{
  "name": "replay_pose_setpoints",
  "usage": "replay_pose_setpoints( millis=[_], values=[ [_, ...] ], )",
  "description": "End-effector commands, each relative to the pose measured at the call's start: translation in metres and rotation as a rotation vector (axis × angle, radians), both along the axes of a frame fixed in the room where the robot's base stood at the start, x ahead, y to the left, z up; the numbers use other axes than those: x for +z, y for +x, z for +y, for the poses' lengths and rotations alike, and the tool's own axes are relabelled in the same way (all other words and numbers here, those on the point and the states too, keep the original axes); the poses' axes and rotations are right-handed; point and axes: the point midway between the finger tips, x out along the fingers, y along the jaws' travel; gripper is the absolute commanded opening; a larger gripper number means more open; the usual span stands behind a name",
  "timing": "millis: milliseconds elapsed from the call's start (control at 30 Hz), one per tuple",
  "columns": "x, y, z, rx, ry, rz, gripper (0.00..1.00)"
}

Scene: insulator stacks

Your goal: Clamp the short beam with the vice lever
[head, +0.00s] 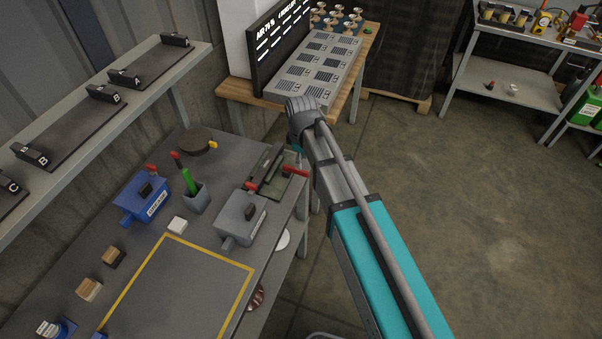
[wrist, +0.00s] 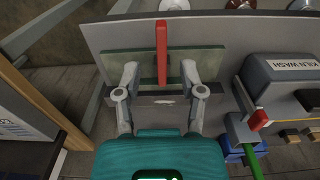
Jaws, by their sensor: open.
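The vice lever (wrist: 161,52) is a red upright bar in the wrist view, between my two open fingers. In the head view a red lever (head: 295,171) lies at the right end of the vice. My gripper (wrist: 160,78) is open, with one finger on each side of the lever and no visible grip on it. A green plate (wrist: 180,63) of the vice is behind the fingers. A dark grey bar (wrist: 152,101), perhaps the short beam, crosses below the fingertips. In the head view my wrist hides the fingers.
A grey wash box (head: 240,220) stands beside the vice on the bench, and a cup with a green stick (head: 194,198) is further left. A blue box (head: 148,197) is beyond it. A yellow-outlined area (head: 180,290) of the bench is clear.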

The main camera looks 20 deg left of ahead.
Motion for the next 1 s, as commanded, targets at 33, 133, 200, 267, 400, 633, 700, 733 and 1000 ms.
replay_pose_setpoints(
  millis=[33, 133, 200, 267, 400, 633, 700, 733, 1000],
  values=[
    [-0.008, 0.000, 0.000, 0.000, 0.000, 0.000, 0.51],
    [-0.016, 0.000, 0.000, 0.000, 0.000, 0.000, 0.51],
    [-0.021, 0.000, 0.000, 0.000, 0.000, 0.000, 0.51],
    [-0.026, 0.000, 0.000, 0.000, 0.000, 0.000, 0.51],
    [-0.035, 0.000, 0.000, 0.000, 0.000, 0.000, 0.51],
    [-0.046, 0.000, 0.000, 0.001, 0.000, 0.000, 0.51],
    [-0.047, 0.000, 0.000, 0.001, 0.000, 0.000, 0.51],
    [-0.048, 0.000, 0.000, 0.001, 0.000, 0.000, 0.51],
    [-0.048, 0.000, 0.000, 0.001, 0.000, 0.000, 0.51]
  ],
)
